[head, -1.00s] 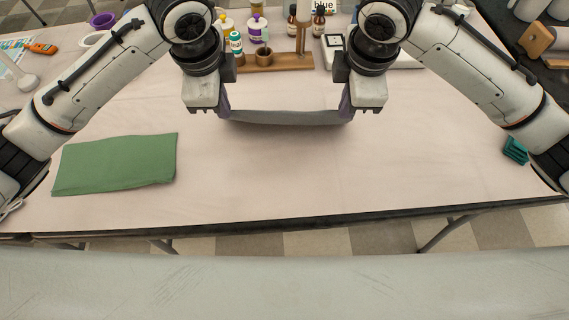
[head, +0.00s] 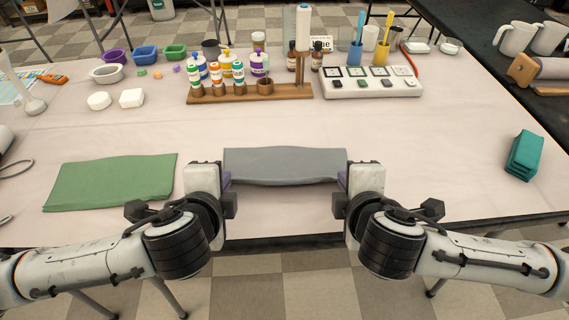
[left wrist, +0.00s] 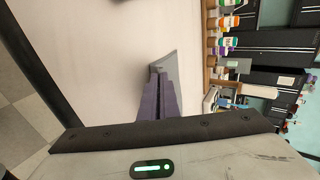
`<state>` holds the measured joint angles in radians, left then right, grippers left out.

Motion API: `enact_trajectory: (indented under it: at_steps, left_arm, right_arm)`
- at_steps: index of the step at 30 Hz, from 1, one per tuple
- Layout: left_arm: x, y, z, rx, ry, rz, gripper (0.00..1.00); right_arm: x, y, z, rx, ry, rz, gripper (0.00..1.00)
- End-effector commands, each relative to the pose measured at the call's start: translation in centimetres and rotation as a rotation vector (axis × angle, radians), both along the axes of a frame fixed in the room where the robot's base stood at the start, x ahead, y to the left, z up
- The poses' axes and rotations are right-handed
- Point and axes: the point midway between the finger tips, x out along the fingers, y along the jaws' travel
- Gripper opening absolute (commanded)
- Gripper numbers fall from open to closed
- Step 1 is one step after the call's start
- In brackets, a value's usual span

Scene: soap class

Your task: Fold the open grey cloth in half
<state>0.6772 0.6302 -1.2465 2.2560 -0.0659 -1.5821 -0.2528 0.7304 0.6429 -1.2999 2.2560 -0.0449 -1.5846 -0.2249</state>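The grey cloth (head: 285,163) lies near the front edge of the table as a wide, short strip, its near edge slightly raised and bowed between my grippers. My left gripper (head: 226,181) is at its near left corner. In the left wrist view, the purple fingers (left wrist: 157,100) are close together with a grey piece of the cloth (left wrist: 168,66) at their tips. My right gripper (head: 342,181) is at the near right corner and appears shut on it; its fingertips are partly hidden by its body.
A wooden rack (head: 230,97) with several bottles and a white switch panel (head: 370,84) stand behind. The table between the grey cloth and the rack is clear.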

Motion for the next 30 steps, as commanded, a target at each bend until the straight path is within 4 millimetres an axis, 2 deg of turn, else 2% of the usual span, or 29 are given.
enact_trajectory:
  at_steps: [9, 15, 25, 30]
  left_arm:
    - [0.0, 0.0, -0.1, 0.0, -0.01, 0.0, 0.0]
    - [0.0, 0.0, -0.1, 0.0, -0.009, 0.0, 0.34]
    - [0.0, 0.0, 0.0, -0.001, -0.009, 0.001, 0.34]
    - [-0.5, -0.1, 2.0, -0.004, -0.012, -0.001, 0.34]
  right_arm:
    - [0.0, 0.0, -0.1, -0.001, -0.01, -0.001, 0.0]
    - [0.0, 0.0, -0.1, -0.001, -0.009, 0.0, 0.34]
    - [0.0, 0.0, 0.0, 0.0, -0.009, 0.0, 0.34]
    - [-0.5, 0.1, 1.9, 0.003, -0.011, 0.001, 0.34]
